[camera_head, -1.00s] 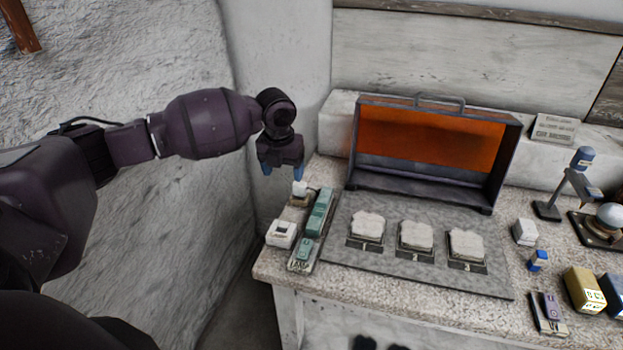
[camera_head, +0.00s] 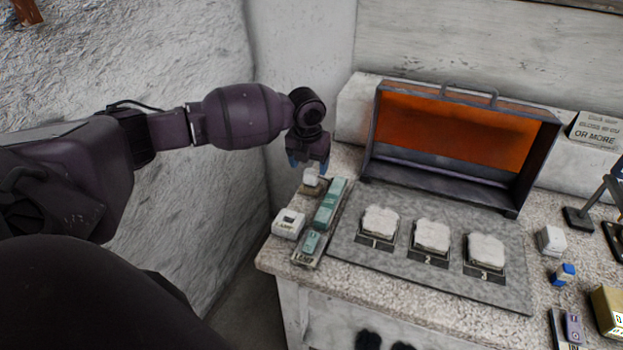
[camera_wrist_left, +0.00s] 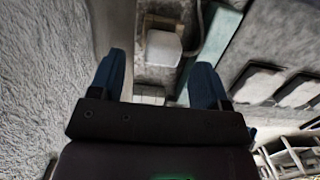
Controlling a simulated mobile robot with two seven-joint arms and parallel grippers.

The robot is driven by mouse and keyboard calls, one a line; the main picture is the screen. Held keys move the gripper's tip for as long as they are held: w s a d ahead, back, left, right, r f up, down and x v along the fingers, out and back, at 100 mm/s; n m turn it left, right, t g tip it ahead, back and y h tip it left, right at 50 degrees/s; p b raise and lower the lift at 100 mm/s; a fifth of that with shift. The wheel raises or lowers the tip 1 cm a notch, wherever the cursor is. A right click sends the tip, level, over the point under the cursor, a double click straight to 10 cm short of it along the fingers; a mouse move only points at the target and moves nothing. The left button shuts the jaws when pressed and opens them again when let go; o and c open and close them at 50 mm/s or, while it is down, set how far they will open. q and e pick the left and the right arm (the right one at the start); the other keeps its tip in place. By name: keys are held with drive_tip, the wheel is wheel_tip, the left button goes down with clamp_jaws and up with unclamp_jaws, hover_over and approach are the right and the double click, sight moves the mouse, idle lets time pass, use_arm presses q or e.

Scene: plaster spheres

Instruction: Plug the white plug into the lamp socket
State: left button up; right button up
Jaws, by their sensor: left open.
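The white plug (camera_head: 311,177) sits on a small brown holder at the back left corner of the table. The lamp socket (camera_head: 288,223) is a white box in front of it, near the table's left edge. My left gripper (camera_head: 308,164) is open and points down above the plug, apart from it. In the left wrist view the plug (camera_wrist_left: 164,48) shows beyond and between the blue fingertips (camera_wrist_left: 158,64). A pale box, probably the socket (camera_wrist_left: 149,95), is partly hidden by the gripper body. My right gripper is not in view.
A green strip device (camera_head: 329,203) stands close right of plug and socket. Three plaster pieces on numbered stands (camera_head: 431,237) rest on a grey mat. An open orange-lined case (camera_head: 455,135) stands behind them. The rough wall is close on the left.

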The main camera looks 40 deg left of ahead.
sight(311, 172)
use_arm(q)
drive_tip(key=f, duration=0.3)
drive_tip(key=shift+w+d+f, duration=0.1)
drive_tip(key=shift+w+f, duration=0.1)
drive_tip(key=shift+f, duration=0.15)
drive_tip(key=shift+w+f, duration=0.1)
drive_tip(key=shift+f, duration=0.45)
drive_tip(key=shift+c, duration=1.1)
drive_tip(key=shift+r, duration=0.1)
drive_tip(key=c, duration=0.8)
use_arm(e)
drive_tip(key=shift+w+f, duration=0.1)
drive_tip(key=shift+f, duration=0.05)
